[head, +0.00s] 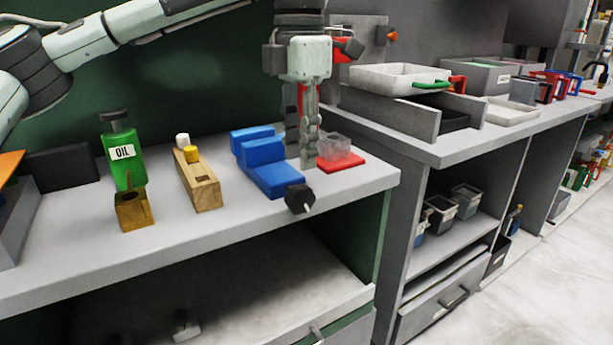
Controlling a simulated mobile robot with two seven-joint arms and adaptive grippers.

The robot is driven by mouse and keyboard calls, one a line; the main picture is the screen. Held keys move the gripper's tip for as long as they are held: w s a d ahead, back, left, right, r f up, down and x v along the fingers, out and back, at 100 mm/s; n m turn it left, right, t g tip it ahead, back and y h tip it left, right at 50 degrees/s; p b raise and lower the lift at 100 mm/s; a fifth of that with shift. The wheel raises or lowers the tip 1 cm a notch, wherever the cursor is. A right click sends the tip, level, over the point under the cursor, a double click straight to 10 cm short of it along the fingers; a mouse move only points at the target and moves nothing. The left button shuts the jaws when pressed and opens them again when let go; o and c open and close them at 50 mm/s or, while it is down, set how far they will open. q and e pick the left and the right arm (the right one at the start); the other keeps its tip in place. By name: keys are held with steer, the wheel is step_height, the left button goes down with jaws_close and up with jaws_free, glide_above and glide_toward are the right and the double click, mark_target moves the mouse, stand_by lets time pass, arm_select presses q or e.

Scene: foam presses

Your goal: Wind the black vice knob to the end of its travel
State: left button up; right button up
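The blue vice (272,178) sits on the grey bench near its front right corner. Its black knob (297,196) faces the front, with a small pale tip at its lower right. My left gripper (306,161) points straight down just behind the knob, at the right side of the vice. Its fingertips appear higher than the knob and apart from it. The fingers look close together, but from this angle I cannot tell whether they are open or shut. No held object shows. My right gripper is out of view.
Left of the vice stand a wooden plane (203,186), a brass-coloured block (132,212) and a green oil bottle (122,160). A red base with a clear block (340,162) lies close on the right. Free bench lies in front of the plane. A white tray (383,78) stands beyond.

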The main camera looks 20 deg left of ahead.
mark_target(300, 186)
arm_select(q)
steer(key=f, duration=0.6)
steer(key=shift+s+f, duration=0.2)
jaws_close()
